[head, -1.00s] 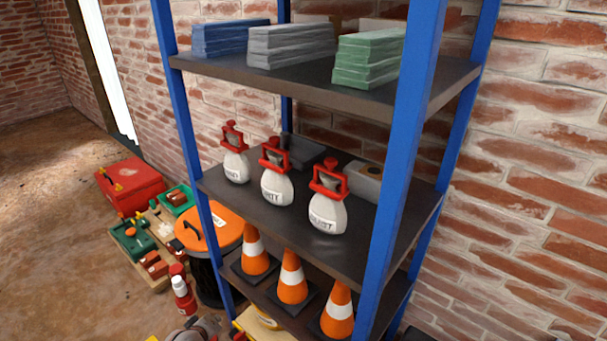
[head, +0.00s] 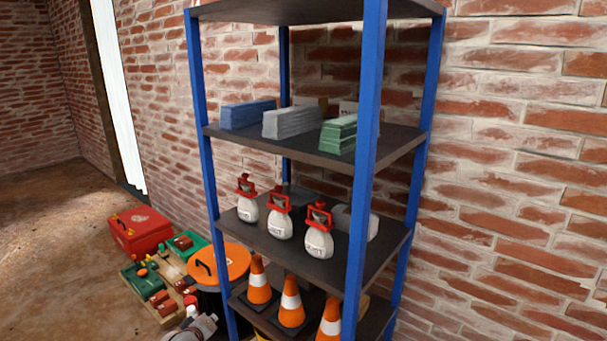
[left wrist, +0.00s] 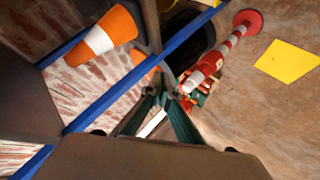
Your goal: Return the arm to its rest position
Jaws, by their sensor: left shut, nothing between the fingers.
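My left gripper (left wrist: 162,98) shows in the left wrist view, with its dark fingers converging and nothing held between them. It is beside the blue-framed shelf, close to a blue upright (left wrist: 105,92) in that view. In the head view, a grey shape (head: 200,328) at the bottom edge is partly cut off, and I cannot tell finger detail there. My right gripper is not in view.
The blue shelf (head: 369,190) holds stacked boards, three white bottles with red tops (head: 279,222) and orange cones (head: 291,306). An orange-lidded bin (head: 222,265) and red toolbox (head: 140,232) stand left. Floor (head: 60,250) is open at far left.

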